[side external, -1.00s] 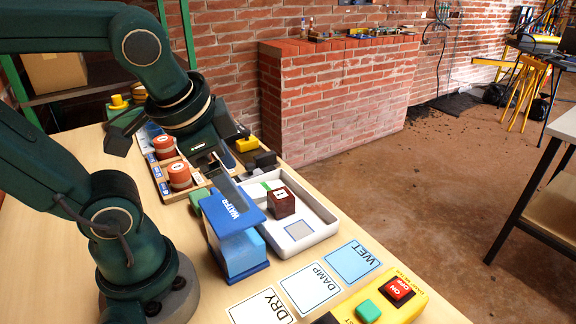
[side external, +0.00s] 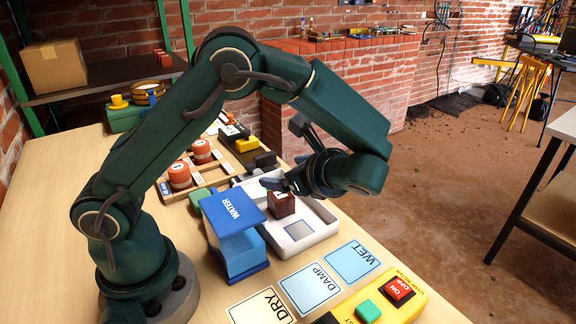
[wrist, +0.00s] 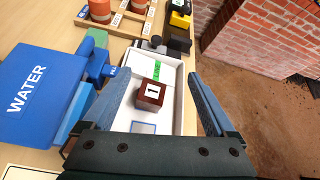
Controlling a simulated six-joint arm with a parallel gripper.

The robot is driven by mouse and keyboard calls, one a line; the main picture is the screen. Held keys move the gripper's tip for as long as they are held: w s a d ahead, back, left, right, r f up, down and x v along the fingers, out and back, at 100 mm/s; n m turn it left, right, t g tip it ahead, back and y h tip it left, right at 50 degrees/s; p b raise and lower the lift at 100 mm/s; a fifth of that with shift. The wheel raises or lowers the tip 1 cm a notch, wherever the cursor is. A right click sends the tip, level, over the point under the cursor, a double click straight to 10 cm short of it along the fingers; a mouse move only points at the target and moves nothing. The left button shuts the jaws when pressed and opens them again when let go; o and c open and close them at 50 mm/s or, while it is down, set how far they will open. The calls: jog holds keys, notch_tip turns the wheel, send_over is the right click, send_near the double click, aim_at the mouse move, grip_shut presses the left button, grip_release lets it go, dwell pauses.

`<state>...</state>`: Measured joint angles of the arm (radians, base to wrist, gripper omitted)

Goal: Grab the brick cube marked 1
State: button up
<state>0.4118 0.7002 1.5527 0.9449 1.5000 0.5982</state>
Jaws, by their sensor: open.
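The brick cube marked 1 (wrist: 151,95) is dark red-brown with a white label on top. It sits in the white tray (wrist: 175,72), near a green strip. In the side view the cube (side external: 281,205) is partly hidden behind my gripper (side external: 288,155). In the wrist view my gripper (wrist: 160,88) is open, with one finger to the left of the cube and the other well to its right. The cube shows between the fingers, nearer the left one. I cannot tell that either finger touches it.
A blue WATER tank (side external: 235,212) stands just left of the tray. WET (side external: 352,262), DAMP (side external: 309,288) and DRY (side external: 262,308) cards lie in front, beside a yellow button box (side external: 400,297). Orange-red round weights (side external: 179,175) sit on a wooden rack behind.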

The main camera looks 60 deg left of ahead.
aim_at(283, 197)
jog(key=f+m, duration=0.1)
jog(key=d+f+y, duration=0.1)
jog(key=f, duration=0.1)
jog(key=f+m, duration=0.1)
jog(key=f, duration=0.1)
jog(key=shift+w+d+f+m+t, duration=0.1)
jog(key=shift+w+d+m+t, duration=0.1)
jog(key=shift+d+m+t, duration=0.15)
jog(key=shift+s+f+y, duration=0.25)
jog(key=shift+f+y, duration=0.05)
jog(key=shift+f, duration=0.2)
jog(key=shift+x, duration=2.35)
jog(key=shift+c, duration=0.3)
jog(key=shift+d, duration=0.1)
grip_shut()
